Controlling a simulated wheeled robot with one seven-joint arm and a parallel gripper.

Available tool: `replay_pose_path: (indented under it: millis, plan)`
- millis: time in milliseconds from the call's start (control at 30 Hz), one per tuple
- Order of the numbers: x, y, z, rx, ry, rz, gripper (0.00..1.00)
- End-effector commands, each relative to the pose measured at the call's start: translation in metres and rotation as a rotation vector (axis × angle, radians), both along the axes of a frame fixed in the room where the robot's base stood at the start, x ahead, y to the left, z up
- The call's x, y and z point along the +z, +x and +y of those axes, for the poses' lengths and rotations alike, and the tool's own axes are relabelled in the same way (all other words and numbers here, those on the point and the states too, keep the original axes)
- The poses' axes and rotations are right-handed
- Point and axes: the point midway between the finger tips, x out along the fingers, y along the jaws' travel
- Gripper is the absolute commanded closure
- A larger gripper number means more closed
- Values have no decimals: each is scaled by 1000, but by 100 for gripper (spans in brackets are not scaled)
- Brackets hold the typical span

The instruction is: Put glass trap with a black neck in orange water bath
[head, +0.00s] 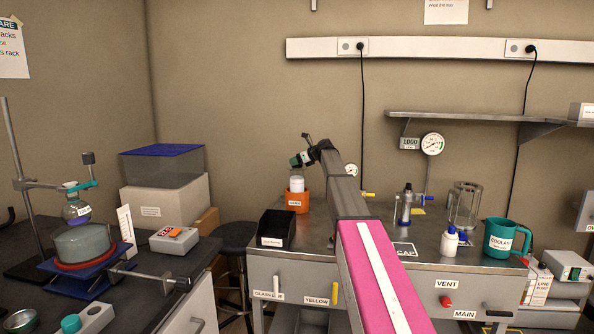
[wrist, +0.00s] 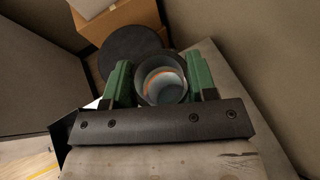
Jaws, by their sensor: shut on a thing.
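My gripper (head: 301,159) is at the back left of the bench, above the orange water bath (head: 297,205). In the wrist view its green fingers (wrist: 161,84) are shut on the glass trap, gripping its round dark neck (wrist: 146,94) from both sides. I look down through the neck and see a pale inside with an orange arc. In the head view the clear trap body (head: 297,173) shows faintly below the fingers, over a whitish part at the bath's mouth. Whether the trap's bottom is inside the bath I cannot tell.
A round stool (wrist: 130,52) is beside the bench.

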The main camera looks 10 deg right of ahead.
Motion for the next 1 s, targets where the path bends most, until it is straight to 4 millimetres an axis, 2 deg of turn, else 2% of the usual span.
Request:
replay_pose_path:
  millis: [333,700,733,800,1000]
  plan:
    - [-36,0,0,0,2,1,99]
    - [-41,0,0,0,2,0,99]
    - [-41,0,0,0,1,1,42]
    - [-41,0,0,0,1,1,22]
    - [-41,0,0,0,1,1,22]
